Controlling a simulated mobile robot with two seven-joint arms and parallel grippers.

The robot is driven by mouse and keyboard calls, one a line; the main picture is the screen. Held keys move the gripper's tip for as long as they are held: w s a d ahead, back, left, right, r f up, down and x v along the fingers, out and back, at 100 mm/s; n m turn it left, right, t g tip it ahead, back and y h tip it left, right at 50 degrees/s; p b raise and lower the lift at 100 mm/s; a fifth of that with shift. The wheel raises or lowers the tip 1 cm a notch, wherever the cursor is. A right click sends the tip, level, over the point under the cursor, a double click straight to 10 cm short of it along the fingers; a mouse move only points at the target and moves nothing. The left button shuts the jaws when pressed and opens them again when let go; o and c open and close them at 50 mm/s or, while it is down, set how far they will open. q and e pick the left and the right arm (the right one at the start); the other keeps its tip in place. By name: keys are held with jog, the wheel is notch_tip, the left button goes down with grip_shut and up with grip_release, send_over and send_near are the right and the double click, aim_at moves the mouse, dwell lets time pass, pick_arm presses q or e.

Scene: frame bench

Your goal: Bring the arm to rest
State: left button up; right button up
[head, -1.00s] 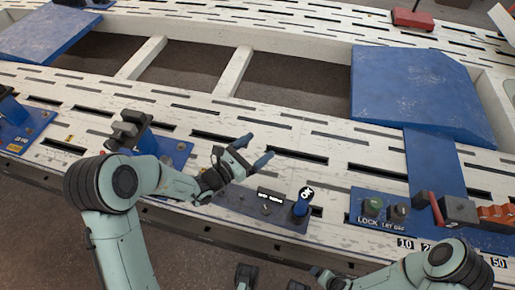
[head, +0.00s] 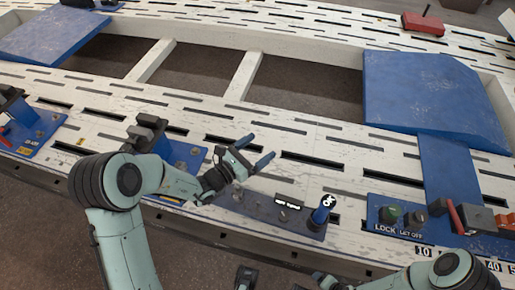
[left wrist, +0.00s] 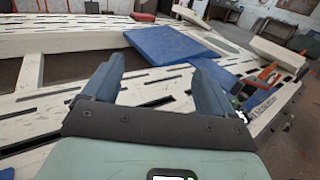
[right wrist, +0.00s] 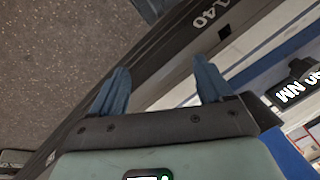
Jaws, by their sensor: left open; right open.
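My right gripper (head: 280,283) is low at the bottom edge of the head view, in front of the bench. In the right wrist view its fingers (right wrist: 160,90) are apart and empty, over the floor and the bench's dark front rail.
A blue panel with LOCK and LET OFF buttons (head: 398,219) is at the right. Blue lever stations (head: 180,152) stand at the left. Blue sloped plates (head: 430,95) lie on the bench, and a red box (head: 423,24) sits at the back. Open floor lies in front.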

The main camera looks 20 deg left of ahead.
pick_arm(q)
jog(key=shift+d+f, duration=0.1)
dwell(0.4)
